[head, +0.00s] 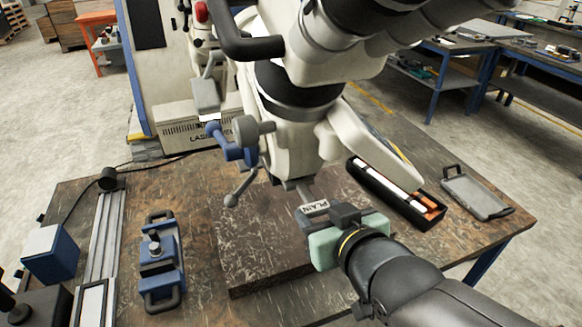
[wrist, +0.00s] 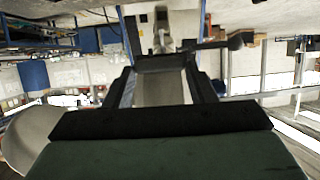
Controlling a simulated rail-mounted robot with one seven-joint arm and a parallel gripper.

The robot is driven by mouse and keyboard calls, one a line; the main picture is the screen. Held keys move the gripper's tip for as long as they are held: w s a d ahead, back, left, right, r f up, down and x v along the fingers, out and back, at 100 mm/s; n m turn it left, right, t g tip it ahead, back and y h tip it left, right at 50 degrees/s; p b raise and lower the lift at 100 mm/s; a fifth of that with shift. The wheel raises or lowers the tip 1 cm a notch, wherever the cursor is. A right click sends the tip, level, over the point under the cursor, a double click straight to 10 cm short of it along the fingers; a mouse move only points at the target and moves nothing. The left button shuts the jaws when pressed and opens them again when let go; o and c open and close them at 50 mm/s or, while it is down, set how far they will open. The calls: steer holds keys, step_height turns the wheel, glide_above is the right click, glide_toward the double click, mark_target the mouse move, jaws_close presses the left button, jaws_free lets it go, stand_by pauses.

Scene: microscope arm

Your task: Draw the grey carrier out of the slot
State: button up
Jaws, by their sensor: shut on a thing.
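The grey carrier (head: 314,208), with a label reading PLAIN on its face, is at the underside of the white microscope arm (head: 289,140). My gripper (head: 327,213) is shut on the carrier's near end, coming from the lower right. In the wrist view the carrier (wrist: 163,87) lies between the two dark fingers (wrist: 163,78) and points away toward the microscope. The slot is hidden in the head view by the microscope body, so I cannot tell how much of the carrier is inside it.
A dark slab (head: 262,240) lies beneath on the wooden table. A black tray (head: 392,197) with white and orange items and a grey tray (head: 476,195) are to the right. A blue handled fixture (head: 159,262) and a metal rail (head: 101,245) are to the left. A ball-ended lever (head: 232,199) hangs beside the microscope.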

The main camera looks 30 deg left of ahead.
steer(key=shift+s+d, duration=0.4)
steer(key=shift+d, duration=0.15)
steer(key=shift+s+d+b, duration=0.7)
steer(key=shift+d+b, duration=0.25)
steer(key=shift+s+d+b, duration=0.7)
steer(key=shift+d+b, duration=0.2)
steer(key=shift+d, duration=0.05)
